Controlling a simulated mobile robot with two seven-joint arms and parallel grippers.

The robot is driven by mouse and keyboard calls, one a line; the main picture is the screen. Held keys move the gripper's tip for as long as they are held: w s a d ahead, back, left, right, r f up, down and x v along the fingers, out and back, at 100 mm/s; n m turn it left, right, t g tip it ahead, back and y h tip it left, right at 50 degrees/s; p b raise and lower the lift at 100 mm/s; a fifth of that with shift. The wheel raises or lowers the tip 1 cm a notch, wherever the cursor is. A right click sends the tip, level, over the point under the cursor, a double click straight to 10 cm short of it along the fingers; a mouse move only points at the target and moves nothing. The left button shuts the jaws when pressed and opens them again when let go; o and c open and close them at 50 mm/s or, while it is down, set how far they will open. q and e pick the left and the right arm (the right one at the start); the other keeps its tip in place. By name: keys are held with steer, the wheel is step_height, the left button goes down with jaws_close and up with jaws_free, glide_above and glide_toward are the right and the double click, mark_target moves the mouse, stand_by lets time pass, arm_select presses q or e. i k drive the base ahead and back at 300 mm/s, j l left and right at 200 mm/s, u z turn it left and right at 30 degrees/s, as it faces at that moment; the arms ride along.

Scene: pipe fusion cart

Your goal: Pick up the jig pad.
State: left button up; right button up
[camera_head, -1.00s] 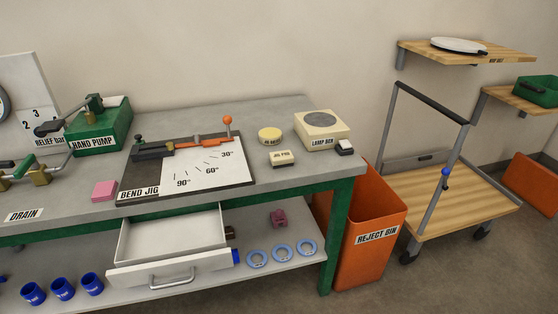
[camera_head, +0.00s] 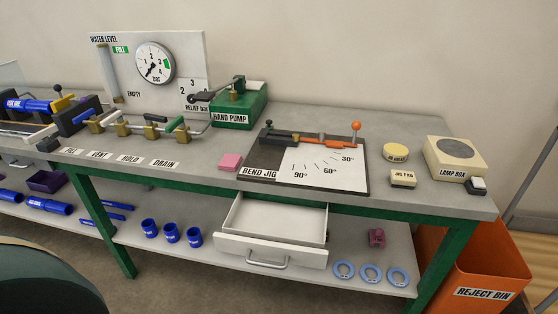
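The jig pad (camera_head: 403,178) is a small cream block with a dark base and a "JIG PAD" label on its front. It lies on the grey bench top, right of the bend jig (camera_head: 304,160) and in front of a round yellow-topped tin (camera_head: 396,153). The lamp box (camera_head: 455,158) stands to its right, apart from it. Nothing covers the jig pad. Neither of my grippers shows in the head view.
An open drawer (camera_head: 271,250) sticks out below the bench front. A pink block (camera_head: 230,162) lies left of the bend jig. The hand pump (camera_head: 240,106) and valve row stand further left. The orange reject bin (camera_head: 480,275) stands right of the bench.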

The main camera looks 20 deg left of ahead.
mark_target(399, 179)
steer(key=u, duration=0.5)
steer(key=i+l+u, duration=0.1)
steer(key=l+u, duration=0.15)
steer(key=u, duration=0.15)
steer(key=l+u, duration=0.55)
steer(key=u, duration=0.2)
steer(key=l+u, duration=0.25)
steer(key=l, duration=0.3)
steer(key=k+l+u, duration=0.2)
steer(key=l, duration=0.3)
